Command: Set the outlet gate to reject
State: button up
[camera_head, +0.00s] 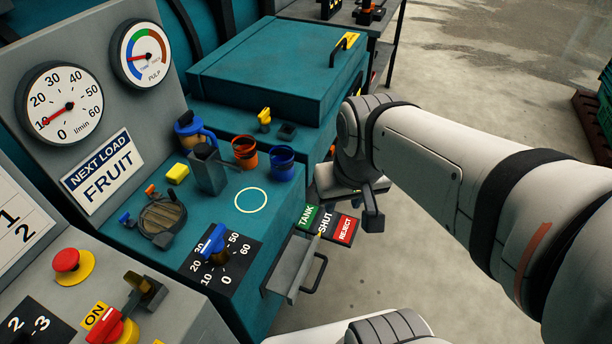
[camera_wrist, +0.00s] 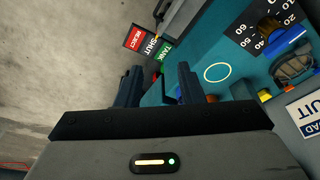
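The outlet gate's label plate has a green TANK field (camera_head: 307,216), a black SHUT field (camera_head: 325,223) and a red REJECT field (camera_head: 345,230). It sits low beside the teal cabinet, right of the dial. In the wrist view the REJECT field (camera_wrist: 136,38) shows left of SHUT and TANK, beyond my fingertips. A small yellow mark near SHUT may be a pointer; I cannot tell the gate's setting. My gripper (camera_wrist: 159,72) is open, its dark fingers apart. In the head view one finger hangs beside the plate, and my wrist hides the area behind.
A grey tray with a bar handle (camera_head: 318,274) juts out just below the plate. The teal worktop (camera_head: 225,195) carries a blue dial lever (camera_head: 215,243), an orange cup (camera_head: 245,152) and a blue cup (camera_head: 281,163). Bare concrete floor (camera_head: 480,90) lies to the right.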

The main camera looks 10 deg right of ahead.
jog(key=m+g+y+b, duration=0.1)
jog(key=m+g+b, duration=0.15)
jog(key=b, duration=0.55)
send_over(322, 271)
jog(key=s, duration=0.3)
notch_tip(322, 271, down, 14)
jog(key=w+d+f+m+g+y+b, duration=0.1)
jog(key=w+d+f+m+y+b, duration=0.2)
jog(key=f, duration=0.8)
jog(key=w+d+f+m+g+b, duration=0.1)
jog(key=w+f+g+b, duration=0.1)
jog(key=f+b, duration=0.65)
jog(key=x, duration=0.6)
jog(key=p+x, duration=0.1)
jog(key=x, duration=0.2)
jog(key=shift+w+a+f, duration=0.1)
jog(key=shift+w+f, duration=0.15)
jog(key=shift+f, duration=0.05)
jog(key=shift+c, duration=0.5)
grip_shut()
